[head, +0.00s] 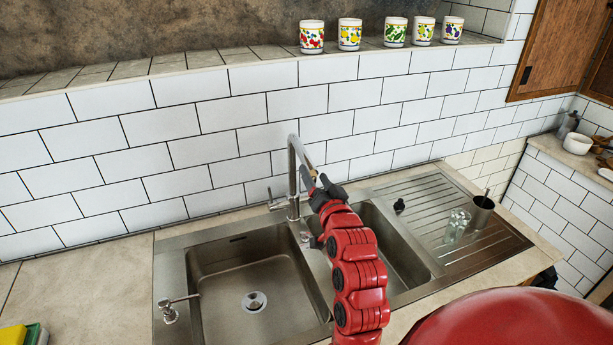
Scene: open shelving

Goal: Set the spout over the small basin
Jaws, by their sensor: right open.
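The chrome tap stands behind the sink, with its spout (292,162) rising and bending over toward the right. The spout's lower end is close to my right gripper (322,186). My right gripper is open, its dark fingers beside the spout end; I cannot tell whether they touch it. The small basin (400,255) is right of the large basin (240,265), and my red right arm hides part of it. The spout end appears on the small basin's side, above its back left part, but the exact overlap is hard to tell. My left gripper is out of view.
A tiled wall stands close behind the tap. Several painted cups line the ledge above. A soap dispenser (170,310) is at the sink's left.

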